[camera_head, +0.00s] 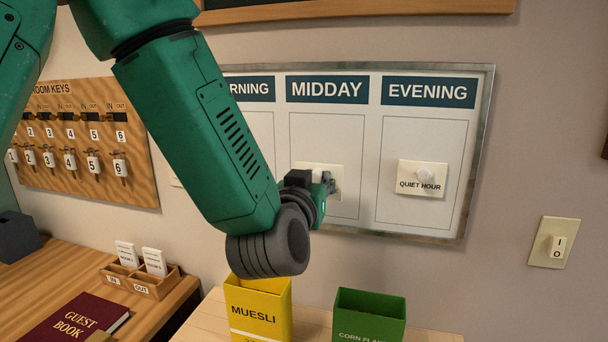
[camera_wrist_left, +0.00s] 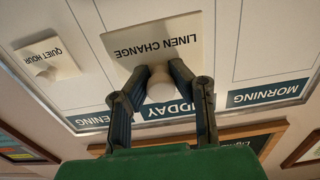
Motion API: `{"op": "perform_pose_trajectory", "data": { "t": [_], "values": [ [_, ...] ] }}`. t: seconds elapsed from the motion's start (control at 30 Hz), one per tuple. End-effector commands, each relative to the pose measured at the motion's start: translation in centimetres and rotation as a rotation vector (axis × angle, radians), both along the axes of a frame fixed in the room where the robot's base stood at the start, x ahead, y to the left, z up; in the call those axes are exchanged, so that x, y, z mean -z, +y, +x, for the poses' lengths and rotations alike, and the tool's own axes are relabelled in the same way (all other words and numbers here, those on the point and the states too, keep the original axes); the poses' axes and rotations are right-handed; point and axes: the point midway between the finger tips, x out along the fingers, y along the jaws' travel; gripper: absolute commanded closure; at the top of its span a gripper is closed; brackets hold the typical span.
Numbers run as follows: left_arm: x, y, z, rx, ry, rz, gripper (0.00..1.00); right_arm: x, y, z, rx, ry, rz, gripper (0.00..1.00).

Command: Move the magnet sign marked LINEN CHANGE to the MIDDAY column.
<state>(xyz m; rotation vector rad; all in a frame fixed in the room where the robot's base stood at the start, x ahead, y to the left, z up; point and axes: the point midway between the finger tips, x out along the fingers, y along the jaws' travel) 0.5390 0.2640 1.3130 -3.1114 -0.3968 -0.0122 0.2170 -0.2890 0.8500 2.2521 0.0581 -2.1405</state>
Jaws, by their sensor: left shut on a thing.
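The LINEN CHANGE sign (camera_wrist_left: 150,42) is a cream plate with a round white knob (camera_wrist_left: 160,87). In the wrist view my left gripper (camera_wrist_left: 161,80) is shut on the knob, with a finger on each side. In the head view the sign (camera_head: 335,180) is in the MIDDAY column, under the MIDDAY header (camera_head: 327,89), partly hidden by my left gripper (camera_head: 330,184). I cannot tell whether the plate touches the board. The whiteboard (camera_head: 430,130) has MORNING, MIDDAY and EVENING columns; my arm covers much of the MORNING column. My right gripper is not in view.
The QUIET HOUR sign (camera_head: 421,179) is in the EVENING column. A yellow MUESLI box (camera_head: 257,308) and a green corn flakes box (camera_head: 368,315) stand below the board. A key rack (camera_head: 75,135) hangs at left; a light switch (camera_head: 555,243) is at right.

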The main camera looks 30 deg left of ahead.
Motion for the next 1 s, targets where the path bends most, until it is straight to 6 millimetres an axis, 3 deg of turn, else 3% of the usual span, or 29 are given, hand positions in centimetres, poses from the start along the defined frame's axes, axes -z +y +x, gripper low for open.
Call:
{"op": "perform_pose_trajectory", "data": {
  "t": [0.6, 1.0],
  "values": [
    [-0.2, 0.3, 5.0, 0.000, 0.001, 0.007, 1.00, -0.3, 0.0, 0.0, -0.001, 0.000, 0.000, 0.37],
    [0.0, 1.2, 5.8, 0.000, 0.001, 0.002, 1.00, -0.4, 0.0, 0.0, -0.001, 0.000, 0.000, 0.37]
  ]
}}
